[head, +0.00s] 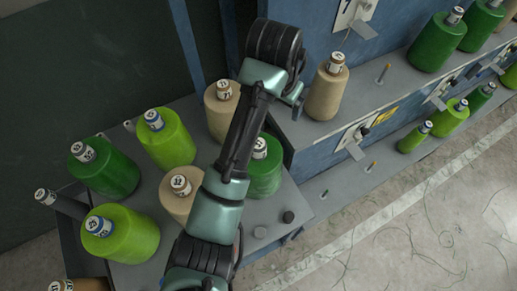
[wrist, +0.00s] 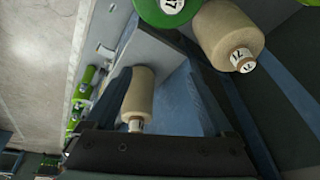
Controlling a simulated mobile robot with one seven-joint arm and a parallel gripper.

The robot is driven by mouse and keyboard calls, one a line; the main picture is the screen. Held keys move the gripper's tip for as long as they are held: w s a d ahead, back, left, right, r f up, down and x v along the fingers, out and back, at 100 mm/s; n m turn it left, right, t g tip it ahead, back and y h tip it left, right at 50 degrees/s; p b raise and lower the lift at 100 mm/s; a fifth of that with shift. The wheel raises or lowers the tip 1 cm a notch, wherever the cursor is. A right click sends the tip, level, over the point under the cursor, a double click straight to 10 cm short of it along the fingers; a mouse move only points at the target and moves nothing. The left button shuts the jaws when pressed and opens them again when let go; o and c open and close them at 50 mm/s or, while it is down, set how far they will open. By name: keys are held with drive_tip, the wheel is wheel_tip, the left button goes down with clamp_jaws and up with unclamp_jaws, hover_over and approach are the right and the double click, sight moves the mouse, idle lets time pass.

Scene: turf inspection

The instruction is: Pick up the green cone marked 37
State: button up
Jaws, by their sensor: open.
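A dark green cone (head: 265,172) stands on the grey table just right of my forearm in the head view. My arm covers part of it, and its label is too small to read there. My gripper (wrist: 150,143) is open and empty at the bottom of the wrist view. In the head view the end of my arm (head: 292,97) is above and beyond the green cone, near the machine's shelf.
A beige cone (head: 222,110), seemingly marked 71 in the wrist view (wrist: 228,35), stands beside the green one. Other beige and green cones crowd the table (head: 265,215). Another beige cone (head: 326,93) stands on the blue machine's shelf. Open floor (head: 400,240) lies at right.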

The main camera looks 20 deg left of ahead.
drive_tip(key=s+a+r+g+p, duration=0.2)
drive_tip(key=s+a+g+p, duration=0.15)
drive_tip(key=s+p, duration=0.2)
drive_tip(key=f+b, duration=0.5)
drive_tip(key=d+f+b, duration=0.1)
drive_tip(key=f+b, duration=0.1)
drive_tip(key=shift+s+f+b, duration=0.2)
drive_tip(key=shift+s+b, duration=0.15)
drive_tip(key=shift+s, duration=0.05)
drive_tip(key=shift+w+f+b, duration=0.2)
drive_tip(key=shift+f+b, duration=0.55)
drive_tip(key=shift+f, duration=0.2)
drive_tip(key=shift+w+f+p, duration=0.2)
drive_tip(key=shift+f+p, duration=0.05)
drive_tip(key=shift+p, duration=0.2)
drive_tip(key=shift+f, duration=1.4)
drive_tip(key=shift+w, duration=0.1)
drive_tip(key=shift+c, duration=0.3)
